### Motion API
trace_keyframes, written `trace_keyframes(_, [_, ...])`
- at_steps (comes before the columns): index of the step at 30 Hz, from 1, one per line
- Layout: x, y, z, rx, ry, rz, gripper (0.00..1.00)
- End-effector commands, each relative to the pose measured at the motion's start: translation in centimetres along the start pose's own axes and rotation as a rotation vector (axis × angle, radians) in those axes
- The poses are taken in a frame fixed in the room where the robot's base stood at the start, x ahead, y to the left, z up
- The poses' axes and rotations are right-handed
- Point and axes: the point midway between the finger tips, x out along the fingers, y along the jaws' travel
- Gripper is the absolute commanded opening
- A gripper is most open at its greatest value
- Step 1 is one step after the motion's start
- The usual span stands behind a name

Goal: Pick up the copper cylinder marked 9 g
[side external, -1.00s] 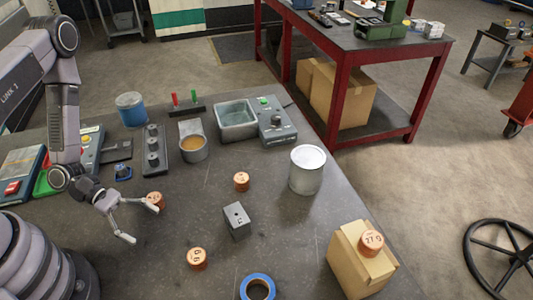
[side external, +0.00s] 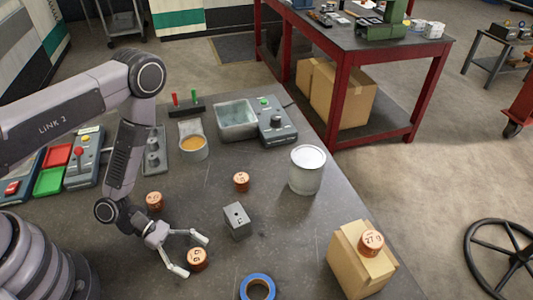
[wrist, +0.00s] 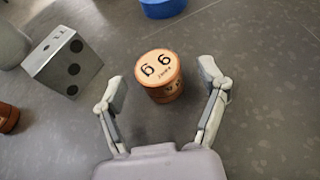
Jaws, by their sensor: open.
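A copper cylinder (side external: 196,261) stands upright on the dark table, left of the blue tape ring. In the wrist view the same cylinder (wrist: 159,76) shows a black mark on top that looks like a 9 or 6 with a g, seen turned. My gripper (wrist: 161,82) is open and empty, with one finger left and one right of the cylinder, apart from it. In the side view my gripper (side external: 192,255) is close by it. Other copper cylinders stand at the left (side external: 154,202) and in the middle (side external: 241,181); their marks are hard to read.
A copper cylinder marked 27 g (side external: 371,243) sits on a cardboard box (side external: 350,262). A grey holed block (side external: 237,222), a blue tape ring (side external: 246,288) and a metal can (side external: 307,171) stand nearby. Control boxes and a tray (side external: 237,118) line the back.

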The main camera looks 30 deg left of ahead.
Motion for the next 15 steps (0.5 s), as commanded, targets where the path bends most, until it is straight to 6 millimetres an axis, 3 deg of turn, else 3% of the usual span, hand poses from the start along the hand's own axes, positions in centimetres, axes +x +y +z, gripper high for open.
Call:
trace_keyframes(4, [1.31,-0.07,0.01,0.000,-0.001,-0.002,0.73])
trace_keyframes(11, [1.44,0.01,0.00,-0.001,0.000,0.001,0.73])
trace_keyframes(15, [1.42,0.00,0.00,-0.001,0.000,0.001,0.57])
